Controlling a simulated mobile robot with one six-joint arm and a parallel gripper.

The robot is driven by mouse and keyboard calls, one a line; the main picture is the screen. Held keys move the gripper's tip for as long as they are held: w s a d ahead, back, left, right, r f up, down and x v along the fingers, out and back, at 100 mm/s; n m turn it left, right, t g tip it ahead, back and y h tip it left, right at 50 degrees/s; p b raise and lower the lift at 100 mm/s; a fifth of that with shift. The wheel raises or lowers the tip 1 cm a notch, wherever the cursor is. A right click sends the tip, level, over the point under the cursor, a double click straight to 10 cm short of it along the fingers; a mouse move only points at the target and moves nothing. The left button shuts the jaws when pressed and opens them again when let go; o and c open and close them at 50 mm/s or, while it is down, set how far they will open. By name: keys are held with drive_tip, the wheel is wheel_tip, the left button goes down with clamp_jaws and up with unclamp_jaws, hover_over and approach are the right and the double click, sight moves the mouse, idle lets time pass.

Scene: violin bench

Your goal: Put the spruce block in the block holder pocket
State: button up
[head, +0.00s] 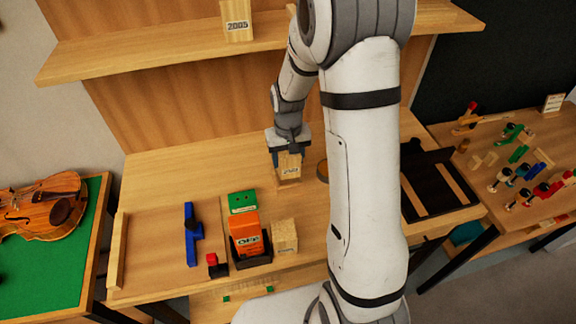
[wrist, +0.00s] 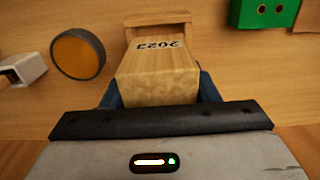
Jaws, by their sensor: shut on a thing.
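My gripper (head: 289,150) is shut on a pale wooden block, the spruce block (head: 290,164), near the back of the bench. In the wrist view the block (wrist: 158,75) is marked 2023 and sits between my blue fingers (wrist: 158,92). A low wooden piece that looks like the block holder (head: 287,183) shows just below the block. Its raised edge (wrist: 157,18) shows beyond the block in the wrist view. The block hides most of the pocket, and I cannot tell whether the block is inside it or just above it.
A green box (head: 243,202), an orange box (head: 246,235), another wooden block (head: 285,236) and a blue tool (head: 192,235) stand in front on the bench. A round amber disc (wrist: 78,54) lies beside the holder. A block marked 2005 (head: 237,20) is on the shelf.

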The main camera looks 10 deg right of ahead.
sight(288, 168)
wheel_tip(288, 168, down, 4)
drive_tip(key=shift+f+p, duration=0.2)
drive_tip(key=shift+p, duration=0.2)
drive_tip(key=shift+s, duration=0.15)
drive_tip(key=shift+f, duration=0.2)
drive_tip(key=o, duration=1.1)
drive_tip(key=shift+r, duration=0.1)
drive_tip(key=shift+c, duration=0.2)
